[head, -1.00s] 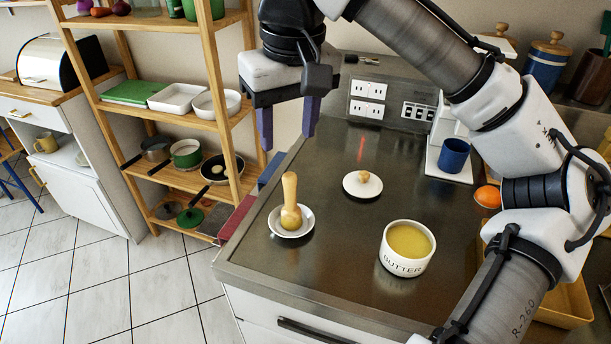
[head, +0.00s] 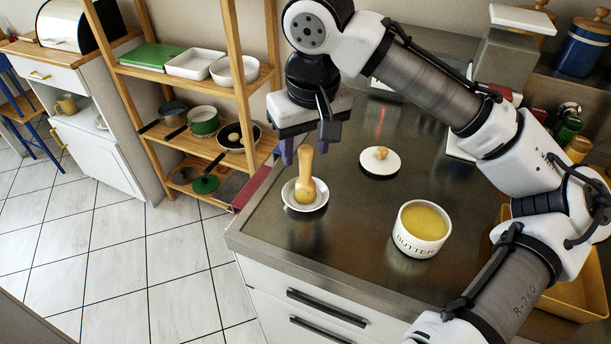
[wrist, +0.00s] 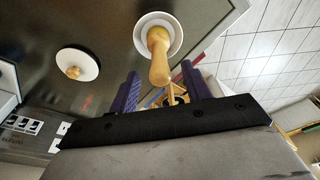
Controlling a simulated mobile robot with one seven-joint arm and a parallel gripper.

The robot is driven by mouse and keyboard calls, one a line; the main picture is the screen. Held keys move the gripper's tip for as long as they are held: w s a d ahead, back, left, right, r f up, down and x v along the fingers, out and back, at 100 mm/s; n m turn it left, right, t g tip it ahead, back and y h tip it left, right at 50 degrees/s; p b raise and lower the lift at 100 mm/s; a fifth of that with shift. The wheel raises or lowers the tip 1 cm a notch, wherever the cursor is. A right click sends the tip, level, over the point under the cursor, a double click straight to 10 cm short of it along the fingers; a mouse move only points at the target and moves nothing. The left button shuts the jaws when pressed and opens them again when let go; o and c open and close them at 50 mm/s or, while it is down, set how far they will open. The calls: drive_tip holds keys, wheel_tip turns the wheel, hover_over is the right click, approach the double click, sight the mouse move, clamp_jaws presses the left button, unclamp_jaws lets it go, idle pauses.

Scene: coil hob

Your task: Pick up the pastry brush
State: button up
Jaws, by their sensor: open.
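The pastry brush (head: 306,178) has a pale wooden handle and stands upright, head down, in a small white dish (head: 291,196) near the counter's left edge. In the wrist view the brush (wrist: 158,55) points its handle toward the gap between my fingers, with the white dish (wrist: 173,33) beyond it. My gripper (head: 305,158) is open, its purple fingers just behind or above the handle in the head view. In the wrist view the open fingers (wrist: 164,92) lie on either side of the handle's end.
A white butter crock (head: 421,230) stands to the right. Its round lid (head: 381,162) with a wooden knob lies behind it. A wooden shelf (head: 247,75) with pans rises left of the counter. The steel counter between dish and crock is clear.

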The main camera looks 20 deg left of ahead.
drive_tip(key=shift+w+a+f, duration=0.15)
drive_tip(key=shift+f, duration=1.3)
clamp_jaws()
wheel_tip(320, 180, up, 20)
